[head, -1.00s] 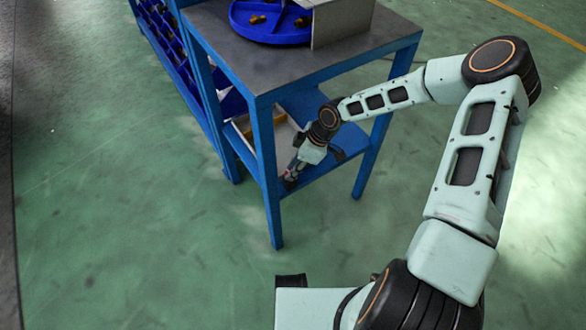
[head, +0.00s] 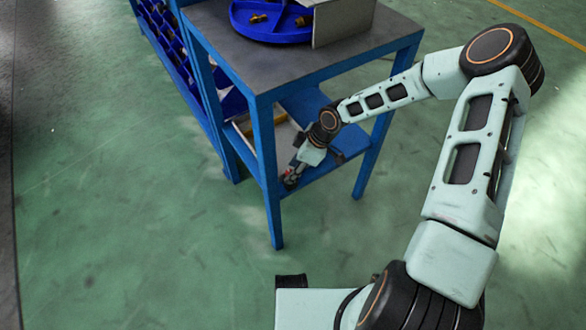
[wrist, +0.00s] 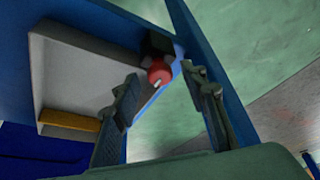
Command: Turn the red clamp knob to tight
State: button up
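The red clamp knob (wrist: 160,74) shows in the wrist view as a small round red knob with a pale mark, in front of a dark clamp body (wrist: 156,45) at the blue shelf's edge. My gripper (wrist: 168,92) is open, its two dark fingers spread to the left and right of the knob. The knob appears beyond or near the fingertips; contact is not visible.
The blue stand's front leg (head: 268,175) is close to my gripper. A pale tray (wrist: 85,85) with a yellow-brown piece (wrist: 70,129) lies on the shelf. A blue round tray (head: 270,28) and an upright grey plate (head: 342,22) are on the top.

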jog(key=v, duration=1.2)
jog(key=shift+a, duration=0.1)
